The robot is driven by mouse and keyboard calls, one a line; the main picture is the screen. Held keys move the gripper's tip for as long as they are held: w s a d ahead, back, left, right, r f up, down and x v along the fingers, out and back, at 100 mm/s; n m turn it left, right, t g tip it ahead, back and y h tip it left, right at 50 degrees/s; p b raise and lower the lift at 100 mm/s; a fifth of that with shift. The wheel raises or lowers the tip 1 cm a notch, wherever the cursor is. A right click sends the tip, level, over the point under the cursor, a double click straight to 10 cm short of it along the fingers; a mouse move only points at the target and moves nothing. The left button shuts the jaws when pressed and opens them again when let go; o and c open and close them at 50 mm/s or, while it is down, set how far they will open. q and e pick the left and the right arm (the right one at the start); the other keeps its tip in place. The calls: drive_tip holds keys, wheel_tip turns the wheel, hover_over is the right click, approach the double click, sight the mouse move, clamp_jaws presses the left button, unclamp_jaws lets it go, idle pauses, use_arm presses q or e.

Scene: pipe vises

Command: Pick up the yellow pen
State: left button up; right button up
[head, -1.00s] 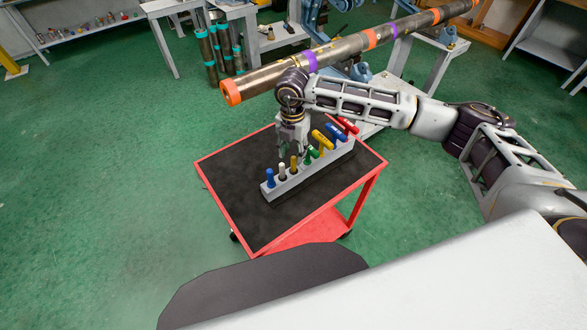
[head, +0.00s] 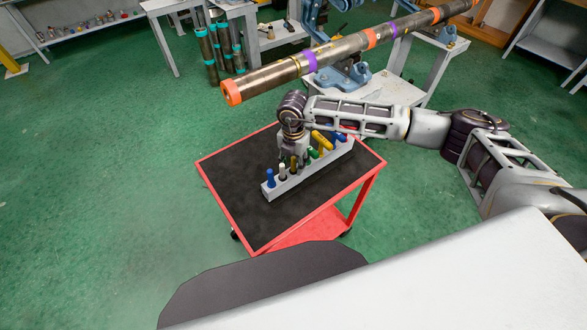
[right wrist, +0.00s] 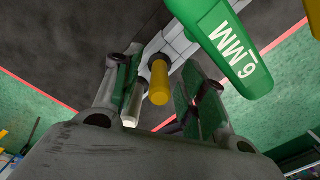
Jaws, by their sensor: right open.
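The yellow pen (head: 294,163) stands upright in the light grey holder (head: 311,178) on the cart. In the right wrist view the yellow pen (right wrist: 159,80) shows between the two fingers. My right gripper (head: 291,158) is open, pointing down over the holder, with its fingers on either side of the yellow pen; I cannot tell whether they touch it. The white pen (head: 282,171) stands beside it, close to the left finger in the wrist view. My left gripper is not in view.
A blue pen (head: 270,178) stands at the holder's left end. A green hex key handle (right wrist: 232,48) marked 6MM is close to my right gripper, and a larger yellow handle (head: 322,140) is beyond. The red cart's black top (head: 235,185) is otherwise clear. A long pipe (head: 275,76) lies behind.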

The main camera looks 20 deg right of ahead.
drive_tip(key=shift+c, duration=0.4)
clamp_jaws()
drive_tip(key=shift+r, duration=0.1)
drive_tip(key=shift+r+b, duration=0.85)
drive_tip(key=shift+r, duration=4.1)
drive_tip(key=shift+f, duration=0.1)
